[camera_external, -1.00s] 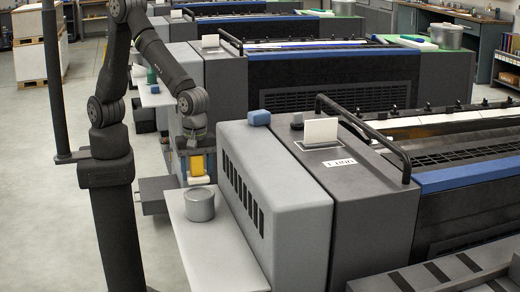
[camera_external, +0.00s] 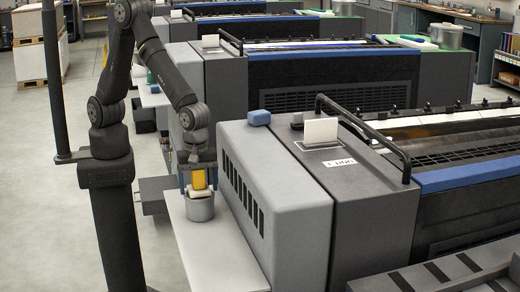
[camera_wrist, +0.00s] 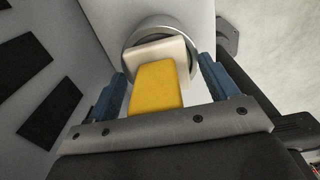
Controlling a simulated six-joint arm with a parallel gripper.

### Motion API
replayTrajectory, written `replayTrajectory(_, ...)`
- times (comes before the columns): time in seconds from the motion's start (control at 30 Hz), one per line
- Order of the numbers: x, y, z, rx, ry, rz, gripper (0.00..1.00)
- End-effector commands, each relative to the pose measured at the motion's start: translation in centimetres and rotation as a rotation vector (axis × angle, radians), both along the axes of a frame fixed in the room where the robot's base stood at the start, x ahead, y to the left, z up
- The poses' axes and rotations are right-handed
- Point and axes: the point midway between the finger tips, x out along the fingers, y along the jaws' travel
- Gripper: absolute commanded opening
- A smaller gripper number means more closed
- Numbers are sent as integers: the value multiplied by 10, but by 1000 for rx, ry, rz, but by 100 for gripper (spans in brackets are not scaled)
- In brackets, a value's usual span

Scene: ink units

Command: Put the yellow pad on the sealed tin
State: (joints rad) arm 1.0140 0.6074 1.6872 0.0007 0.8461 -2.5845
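The yellow pad (camera_external: 199,180) has a pale, whitish block at its lower end and is between the fingers of my gripper (camera_external: 198,186). In the wrist view the yellow pad (camera_wrist: 157,88) lies between the two blue fingers of my gripper (camera_wrist: 165,85), and its pale end covers much of the round tin top. The grey sealed tin (camera_external: 201,209) stands upright on the light side shelf, directly below the pad. Its metal rim also shows in the wrist view (camera_wrist: 160,22). I cannot tell whether the pale end touches the tin's top.
The light side shelf (camera_external: 220,262) is clear in front of the tin. The grey slotted housing (camera_external: 275,190) of the nearest machine rises close to the right of the tin. A dark post (camera_external: 52,80) stands at left.

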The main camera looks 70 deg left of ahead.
Motion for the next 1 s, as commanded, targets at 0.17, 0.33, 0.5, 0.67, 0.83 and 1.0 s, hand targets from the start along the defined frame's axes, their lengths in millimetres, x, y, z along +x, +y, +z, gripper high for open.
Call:
replayTrajectory(0.17,0,0,1,0,0,0,79)
replayTrajectory(0.33,0,-1,19,-4,-2,0,79)
replayTrajectory(0.5,0,-1,55,-4,-3,0,79)
replayTrajectory(0.67,0,-1,88,-4,-2,0,79)
replayTrajectory(0.83,0,0,113,-2,-1,0,79)
replayTrajectory(1.0,0,0,123,-1,0,0,79)
